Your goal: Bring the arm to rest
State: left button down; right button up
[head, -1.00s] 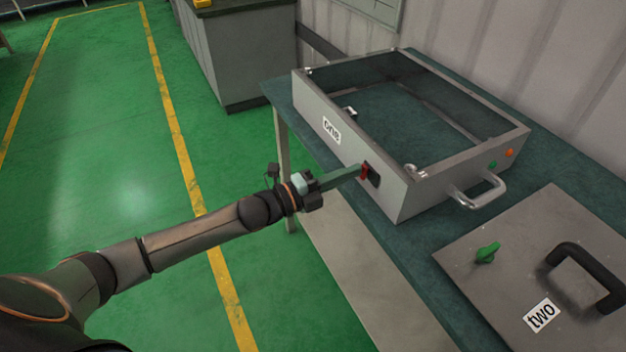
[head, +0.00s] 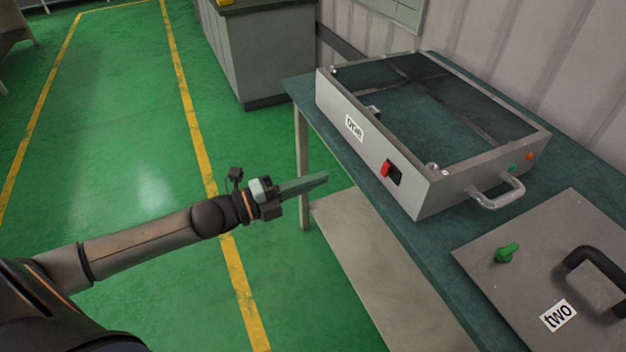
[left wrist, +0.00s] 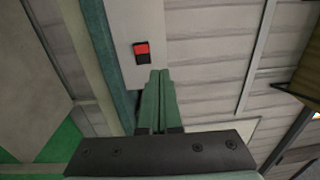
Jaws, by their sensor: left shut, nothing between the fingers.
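My left gripper (head: 318,181) is shut and empty, with its green fingers together. It hangs in the air over the green floor, left of the table and apart from it. In the left wrist view the closed fingers (left wrist: 158,95) point toward the grey box's side. The grey open-topped frame box (head: 430,190) stands on the table, with a red switch (head: 387,169) on its near side. The switch also shows in the left wrist view (left wrist: 142,49). My right gripper is not in view.
The green-topped table (head: 440,262) holds the box and a grey panel (head: 490,262) marked "two", with a green knob (head: 507,252) and a black handle (head: 598,270). A grey cabinet (head: 265,60) stands behind. The green floor (head: 110,150) at left is clear.

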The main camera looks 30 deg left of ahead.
pick_arm(q)
jog(key=shift+s, duration=0.15)
dwell(0.4)
jog(key=s+d+f+n+g+y+p, duration=0.2)
jog(key=s+f+n+y, duration=0.2)
jog(key=s+f+n, duration=0.5)
jog(key=s+d+f+n+g+y+p, duration=0.1)
jog(key=s+d+f+n+g+y, duration=0.2)
jog(key=s+f+n, duration=0.6)
notch_tip(320, 180, down, 4)
jog(key=n+y, duration=0.2)
jog(key=n, duration=0.3)
jog(key=shift+s+d+f+n+p, duration=0.25)
jog(key=shift+s+d+n+p, duration=0.05)
jog(key=shift+s+d+p, duration=0.1)
